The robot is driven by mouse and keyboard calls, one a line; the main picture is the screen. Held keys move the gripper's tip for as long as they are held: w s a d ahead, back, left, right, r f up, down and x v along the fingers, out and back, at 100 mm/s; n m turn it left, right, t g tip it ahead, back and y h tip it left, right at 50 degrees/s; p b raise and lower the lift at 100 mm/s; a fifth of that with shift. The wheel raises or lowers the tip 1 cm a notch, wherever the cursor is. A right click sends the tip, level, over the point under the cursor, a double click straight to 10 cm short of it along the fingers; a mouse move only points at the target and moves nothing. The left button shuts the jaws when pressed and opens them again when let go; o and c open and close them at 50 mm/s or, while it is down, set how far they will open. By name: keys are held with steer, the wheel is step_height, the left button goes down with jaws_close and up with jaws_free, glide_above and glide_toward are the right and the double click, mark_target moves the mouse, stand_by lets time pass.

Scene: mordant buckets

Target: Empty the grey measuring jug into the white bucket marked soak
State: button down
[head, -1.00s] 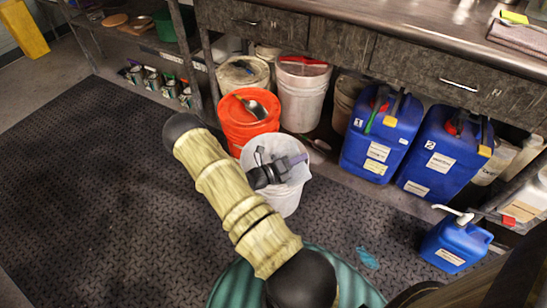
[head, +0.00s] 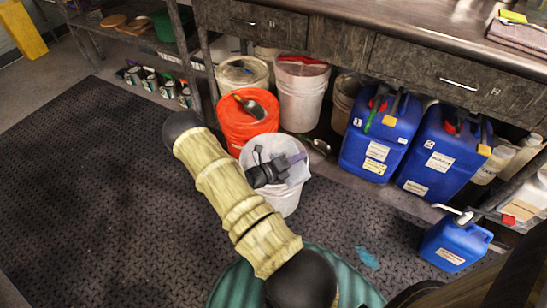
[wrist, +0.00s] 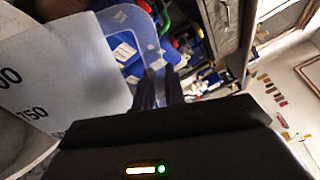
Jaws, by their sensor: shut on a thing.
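The white bucket (head: 287,204) stands on the mat in the middle of the head view, in front of an orange bucket. No marking on it can be read. My gripper (head: 292,166) is over its mouth and shut on the grey measuring jug; the jug shows only in part in the head view, against the white of the bucket. In the wrist view the jug's pale wall (wrist: 85,75) with printed numbers, one reading 750, fills the left side. My dark fingers (wrist: 161,88) are at its bluish handle. The jug's contents and spout are hidden.
The orange bucket (head: 236,127) with a metal scoop stands just behind. Two blue canisters (head: 380,140) are to the right under the bench, and a small blue pump jug (head: 453,243) stands nearer. A spoon (head: 321,146) lies beside the bucket. The mat at left is clear.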

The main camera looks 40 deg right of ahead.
steer(key=shift+w, duration=0.2)
steer(key=shift+s+d+r, duration=0.1)
steer(key=shift+s+d, duration=0.05)
steer(key=shift+s, duration=0.1)
steer(key=shift+w+a+n, duration=0.2)
steer(key=shift+n, duration=0.1)
steer(key=shift+w+d, duration=0.2)
steer(key=shift+w, duration=0.1)
stand_by(0.4)
steer(key=shift+w, duration=0.2)
steer(key=shift+s+b, duration=0.15)
steer(key=shift+b, duration=0.15)
steer(key=shift+w+a+n, duration=0.15)
steer(key=shift+w+n, duration=0.1)
steer(key=shift+n, duration=0.05)
